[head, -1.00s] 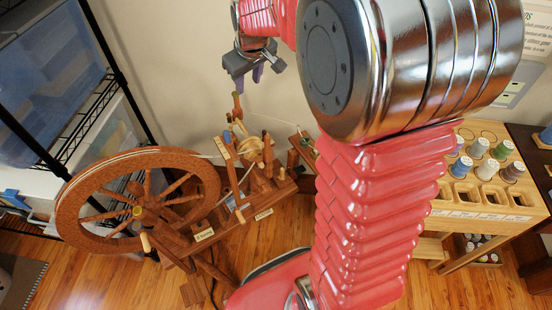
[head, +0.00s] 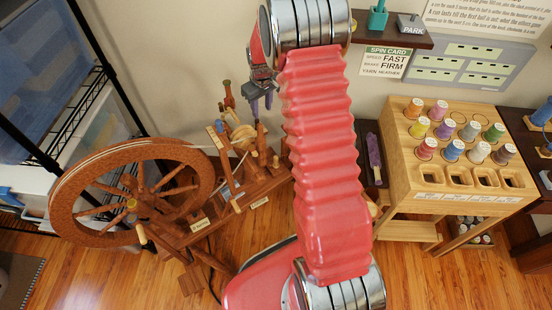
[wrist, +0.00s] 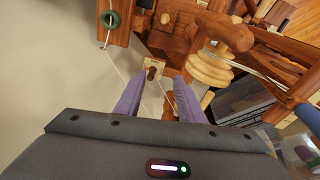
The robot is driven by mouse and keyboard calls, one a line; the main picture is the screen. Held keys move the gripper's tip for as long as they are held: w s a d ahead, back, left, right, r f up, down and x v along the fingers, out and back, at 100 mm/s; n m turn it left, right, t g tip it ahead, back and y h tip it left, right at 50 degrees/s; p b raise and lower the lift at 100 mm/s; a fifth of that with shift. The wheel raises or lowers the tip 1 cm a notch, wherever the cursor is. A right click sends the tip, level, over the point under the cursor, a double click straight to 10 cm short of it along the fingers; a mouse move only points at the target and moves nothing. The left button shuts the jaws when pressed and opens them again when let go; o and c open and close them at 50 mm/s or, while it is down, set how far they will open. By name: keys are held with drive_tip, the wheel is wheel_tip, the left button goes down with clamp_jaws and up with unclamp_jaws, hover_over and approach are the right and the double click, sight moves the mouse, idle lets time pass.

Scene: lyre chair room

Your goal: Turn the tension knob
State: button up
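The wooden spinning wheel stands on the floor at left in the head view, its big rim (head: 62,205) left of its pegs and pale bobbin (head: 243,134). In the wrist view my gripper (wrist: 160,80) is open, with nothing held. A small pale block with a dark peg (wrist: 152,72) shows beyond the gap, near the left fingertip. A round-ended wooden knob (wrist: 232,36) lies farther right beside the pale bobbin (wrist: 208,68). I cannot tell which part is the tension knob.
A green ring (wrist: 110,19) with a thread hangs at upper left in the wrist view. A wooden rack (head: 405,165) with several thread spools stands at right in the head view. A black wire shelf (head: 75,110) stands behind the wheel. The wall is close behind.

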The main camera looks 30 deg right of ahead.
drive_tip(key=g, duration=0.2)
hover_over(276, 157)
wheel_tip(276, 157, down, 14)
drive_tip(key=shift+m+y, duration=0.3)
drive_tip(key=shift+m, duration=0.1)
drive_tip(key=shift+f, duration=0.15)
wheel_tip(276, 157, down, 14)
drive_tip(key=shift+w+r, duration=0.1)
drive_tip(key=shift+r, duration=0.1)
drive_tip(key=shift+c, duration=0.5)
clamp_jaws()
